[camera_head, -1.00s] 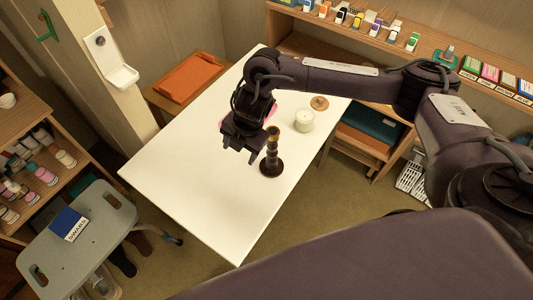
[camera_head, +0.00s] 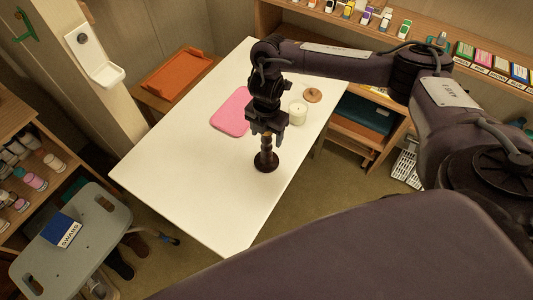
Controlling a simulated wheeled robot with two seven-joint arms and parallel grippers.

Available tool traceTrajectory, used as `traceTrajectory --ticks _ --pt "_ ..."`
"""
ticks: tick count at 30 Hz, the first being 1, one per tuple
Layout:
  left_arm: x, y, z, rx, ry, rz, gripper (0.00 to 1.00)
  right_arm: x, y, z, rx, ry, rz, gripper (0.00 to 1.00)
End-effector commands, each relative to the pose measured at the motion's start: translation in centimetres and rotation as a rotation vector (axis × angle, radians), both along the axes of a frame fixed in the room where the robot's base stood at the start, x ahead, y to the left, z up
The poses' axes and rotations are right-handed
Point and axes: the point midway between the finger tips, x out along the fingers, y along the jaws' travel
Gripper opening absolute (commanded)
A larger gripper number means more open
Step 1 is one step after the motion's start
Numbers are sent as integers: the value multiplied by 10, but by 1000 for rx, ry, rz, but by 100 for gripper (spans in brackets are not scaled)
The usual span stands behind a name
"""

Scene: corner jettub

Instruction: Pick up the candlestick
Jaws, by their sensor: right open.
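The candlestick (camera_head: 266,159) is dark brown with a round base and stands upright on the white table (camera_head: 190,165). My right gripper (camera_head: 267,134) points down over the candlestick's top, with its fingers on either side of the upper stem. The gripper is open. The candlestick's top is partly hidden by the gripper, and I cannot tell whether the fingers touch it. My left gripper is not in view.
A white candle (camera_head: 298,113), a round wooden lid (camera_head: 313,95) and a pink mat (camera_head: 231,111) lie on the table near the gripper. A grey stool (camera_head: 85,240) stands at the lower left. The table's front left is clear.

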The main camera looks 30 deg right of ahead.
Motion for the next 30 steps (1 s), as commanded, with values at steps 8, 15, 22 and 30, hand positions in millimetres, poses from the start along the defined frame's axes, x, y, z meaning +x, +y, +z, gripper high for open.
traceTrajectory --ticks 8,15,22,30 --pt "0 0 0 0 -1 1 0 0 0 -3 0 -1 0 60" --pt "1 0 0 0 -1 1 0 0 0 -3 0 -1 0 28" --pt "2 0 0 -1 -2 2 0 0 0 -2 1 -1 0 0" --pt "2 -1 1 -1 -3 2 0 1 1 -1 1 -4 0 0"
